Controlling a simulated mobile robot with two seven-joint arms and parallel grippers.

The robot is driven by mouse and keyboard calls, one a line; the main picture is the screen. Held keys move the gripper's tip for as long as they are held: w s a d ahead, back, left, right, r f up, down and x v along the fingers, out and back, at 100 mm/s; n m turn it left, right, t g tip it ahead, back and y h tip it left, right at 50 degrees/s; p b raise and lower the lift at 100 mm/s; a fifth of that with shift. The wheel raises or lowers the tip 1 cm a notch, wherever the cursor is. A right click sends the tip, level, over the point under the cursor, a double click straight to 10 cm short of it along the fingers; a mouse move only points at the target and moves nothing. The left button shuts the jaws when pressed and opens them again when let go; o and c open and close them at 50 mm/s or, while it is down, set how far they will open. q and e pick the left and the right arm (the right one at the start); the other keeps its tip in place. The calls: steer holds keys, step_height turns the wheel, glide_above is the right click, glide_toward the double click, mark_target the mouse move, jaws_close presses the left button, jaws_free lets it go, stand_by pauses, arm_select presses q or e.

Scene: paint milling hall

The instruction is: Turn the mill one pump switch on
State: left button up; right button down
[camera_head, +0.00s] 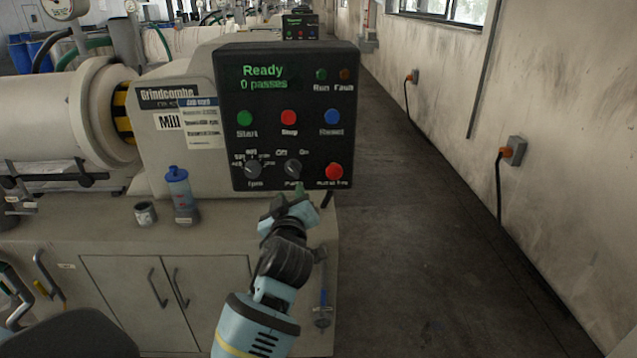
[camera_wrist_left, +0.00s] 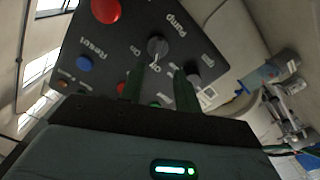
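The mill one control box (camera_head: 285,115) is black, with a lit screen reading "Ready" and "0 passes". The pump switch (camera_head: 292,168) is a dark round knob at its lower middle, with Off and On marks above it. It also shows in the left wrist view (camera_wrist_left: 158,45); I cannot tell surely which mark its pointer faces. My left gripper (camera_head: 300,190) is just below and in front of the knob. In the left wrist view its two dark green fingers (camera_wrist_left: 160,80) are apart and empty, with the knob just beyond their tips. My right gripper is not in view.
The rpm knob (camera_head: 253,169) is left of the pump switch and a red button (camera_head: 334,171) is right of it. Green, red and blue buttons sit above. A blue bottle (camera_head: 180,190) and a small can (camera_head: 145,213) stand on the bench. The aisle at right is clear.

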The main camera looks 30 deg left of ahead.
mark_target(293, 173)
arm_select(q)
steer(key=shift+r+x, duration=0.15)
steer(key=shift+x, duration=1.85)
steer(key=shift+r+x, duration=0.1)
steer(key=shift+x, duration=1.95)
steer(key=shift+d, duration=0.1)
jaws_close()
